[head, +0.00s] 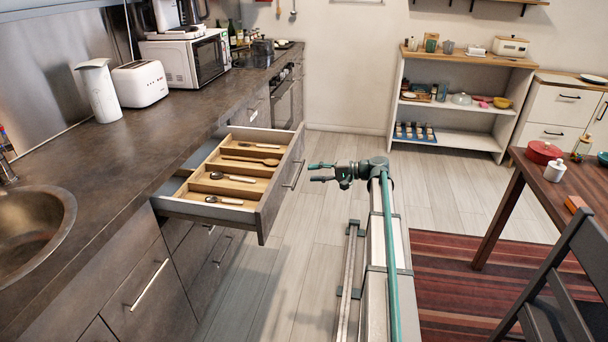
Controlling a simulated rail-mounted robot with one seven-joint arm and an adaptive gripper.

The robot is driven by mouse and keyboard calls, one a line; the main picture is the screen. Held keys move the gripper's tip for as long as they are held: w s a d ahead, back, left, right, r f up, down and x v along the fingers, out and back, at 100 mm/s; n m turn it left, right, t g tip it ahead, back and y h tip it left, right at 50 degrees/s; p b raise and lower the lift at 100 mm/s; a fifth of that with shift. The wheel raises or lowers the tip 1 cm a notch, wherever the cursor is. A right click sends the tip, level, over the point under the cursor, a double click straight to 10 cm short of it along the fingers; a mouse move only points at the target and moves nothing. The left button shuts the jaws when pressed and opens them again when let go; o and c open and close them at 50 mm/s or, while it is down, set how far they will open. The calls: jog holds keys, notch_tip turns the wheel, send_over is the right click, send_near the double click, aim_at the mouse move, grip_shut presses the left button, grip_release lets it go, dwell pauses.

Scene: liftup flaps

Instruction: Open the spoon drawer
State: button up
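The spoon drawer (268,212) is pulled well out from under the dark counter. Its wooden insert (243,168) shows several compartments holding spoons, among them a wooden spoon (262,161) and metal spoons (235,178). Its front carries a bar handle (294,175) on the side facing right. My gripper (316,172) is to the right of the drawer front, apart from the handle. Its two fingers point left and are spread, with nothing between them.
The counter (150,150) bears a toaster (140,83), a microwave (187,60) and a white jug (98,90). A sink (35,225) is at the left. A table (540,190) and chair (560,285) stand at the right. The floor beyond my gripper is clear.

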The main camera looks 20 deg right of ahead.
jog(key=v, duration=0.5)
jog(key=shift+s+d, duration=0.15)
